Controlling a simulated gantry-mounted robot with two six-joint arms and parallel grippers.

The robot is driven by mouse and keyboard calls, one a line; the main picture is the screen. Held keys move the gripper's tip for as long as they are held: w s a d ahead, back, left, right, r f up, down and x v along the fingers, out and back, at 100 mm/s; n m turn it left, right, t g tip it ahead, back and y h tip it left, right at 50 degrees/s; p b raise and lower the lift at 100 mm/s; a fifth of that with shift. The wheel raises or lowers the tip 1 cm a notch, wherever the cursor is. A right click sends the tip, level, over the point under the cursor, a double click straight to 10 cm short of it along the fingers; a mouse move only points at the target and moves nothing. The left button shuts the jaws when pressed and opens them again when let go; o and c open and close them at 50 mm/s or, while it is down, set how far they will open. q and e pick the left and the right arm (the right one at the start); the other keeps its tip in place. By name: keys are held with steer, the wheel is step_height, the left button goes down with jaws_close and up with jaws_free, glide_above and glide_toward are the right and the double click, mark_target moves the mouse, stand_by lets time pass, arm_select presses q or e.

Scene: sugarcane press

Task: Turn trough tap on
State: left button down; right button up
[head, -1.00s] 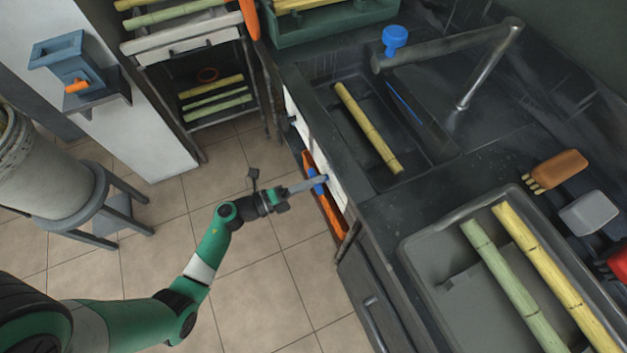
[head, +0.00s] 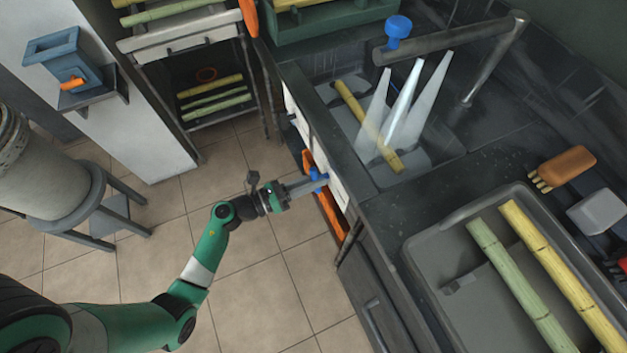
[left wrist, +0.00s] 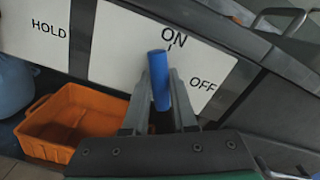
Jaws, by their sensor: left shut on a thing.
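In the head view, my left gripper (head: 317,184) is at the lever (head: 316,174) on the counter's front face. Pale jets of water (head: 402,105) spray into the trough (head: 362,165), over a yellow cane (head: 352,102). My right gripper is not in view.
An orange bin (left wrist: 75,125) sits below the panel. A grey tray (head: 440,275) with two canes, a brush (head: 568,165) and a grey block (head: 597,210) are on the counter at right. A stool (head: 95,200) stands at left. The tiled floor between is clear.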

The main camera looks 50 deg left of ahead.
arm_select(q)
steer(key=shift+m, duration=0.7)
steer(key=c, duration=0.7)
jaws_free()
steer(key=shift+p+v, duration=1.35)
steer(key=shift+v, duration=4.45)
